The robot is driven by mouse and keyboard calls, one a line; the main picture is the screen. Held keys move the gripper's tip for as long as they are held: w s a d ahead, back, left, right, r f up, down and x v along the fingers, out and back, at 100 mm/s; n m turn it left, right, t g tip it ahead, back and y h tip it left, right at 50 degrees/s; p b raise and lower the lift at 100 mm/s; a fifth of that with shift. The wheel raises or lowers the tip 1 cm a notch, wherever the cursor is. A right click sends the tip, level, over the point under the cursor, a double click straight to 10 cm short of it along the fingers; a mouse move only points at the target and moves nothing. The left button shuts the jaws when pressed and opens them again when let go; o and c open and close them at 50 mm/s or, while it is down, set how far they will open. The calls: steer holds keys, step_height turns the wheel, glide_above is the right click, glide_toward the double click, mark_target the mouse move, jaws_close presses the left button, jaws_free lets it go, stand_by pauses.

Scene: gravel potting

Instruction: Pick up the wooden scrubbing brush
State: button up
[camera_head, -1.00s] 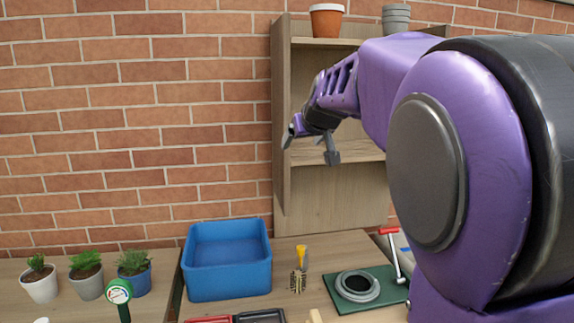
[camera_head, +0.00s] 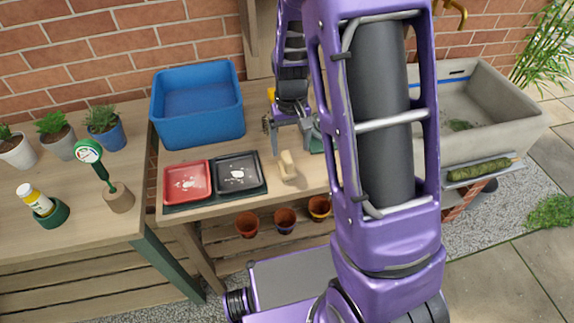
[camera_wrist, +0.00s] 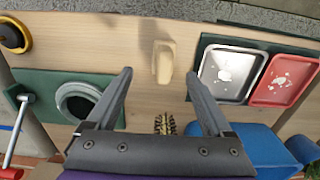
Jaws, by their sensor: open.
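The scrubbing brush appears to be the bristled thing (camera_wrist: 165,124) in the wrist view, low in the picture and partly hidden by my gripper's body. In the head view, a small bristly part of it (camera_head: 266,123) shows beside my gripper's left finger. My gripper (camera_head: 290,148) is open and points down over the bench; nothing is seen held. In the wrist view its fingers (camera_wrist: 158,76) are spread, with the bristles showing between their bases. The height gap between fingers and brush is hard to tell.
A pale wooden piece (camera_head: 287,168) stands just in front of my gripper. A red tray (camera_head: 188,183) and black tray (camera_head: 239,174) lie left of it. A blue bin (camera_head: 198,110) stands behind them. A grey ring (camera_wrist: 77,101) sits on a green mat (camera_wrist: 48,90).

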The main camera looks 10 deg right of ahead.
mark_target(290, 157)
step_height(290, 157, down, 4)
steer(key=shift+f, duration=0.1)
steer(key=f, duration=0.5)
steer(key=shift+w+a, duration=0.25)
steer(key=shift+a, duration=0.1)
jaws_close()
